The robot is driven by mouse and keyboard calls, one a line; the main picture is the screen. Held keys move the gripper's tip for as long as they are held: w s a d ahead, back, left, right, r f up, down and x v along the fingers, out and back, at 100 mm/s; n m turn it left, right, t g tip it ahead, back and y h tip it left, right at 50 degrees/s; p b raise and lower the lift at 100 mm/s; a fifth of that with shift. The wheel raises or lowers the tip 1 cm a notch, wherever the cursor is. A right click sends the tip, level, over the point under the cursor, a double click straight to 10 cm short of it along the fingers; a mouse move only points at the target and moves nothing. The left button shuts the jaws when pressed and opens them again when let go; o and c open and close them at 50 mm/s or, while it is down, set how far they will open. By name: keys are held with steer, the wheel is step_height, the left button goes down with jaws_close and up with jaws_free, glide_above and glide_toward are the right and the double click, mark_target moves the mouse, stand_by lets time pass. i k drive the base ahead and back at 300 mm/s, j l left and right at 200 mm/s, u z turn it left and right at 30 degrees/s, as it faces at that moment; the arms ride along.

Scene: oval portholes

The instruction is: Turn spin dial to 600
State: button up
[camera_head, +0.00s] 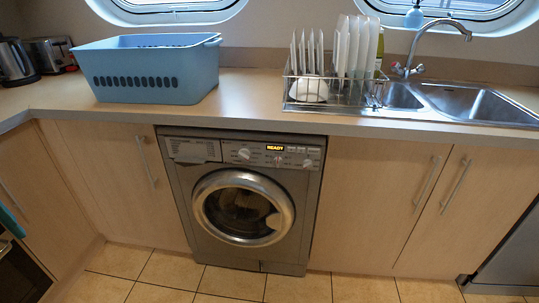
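A grey washing machine (243,208) stands under the counter, between wooden cupboard doors. Its round glass door (243,208) is closed. The control panel runs along its top edge. One round dial (243,154) sits left of a lit display (275,147) that reads READY. Another round dial (307,164) sits at the panel's right end. The dial markings are too small to read, so I cannot tell which is the spin dial or where it is set. My gripper is not in view.
A blue laundry basket (150,85), a dish rack (300,103) with plates and a sink (480,103) are on the counter (250,100). A kettle (15,62) and toaster (50,53) stand at left. The visible tiled floor (230,283) before the machine is clear.

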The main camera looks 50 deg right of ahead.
mark_target(308, 163)
steer(key=i+z, duration=0.1)
steer(key=z, duration=0.6)
steer(key=i+z, duration=0.15)
steer(key=z, duration=0.2)
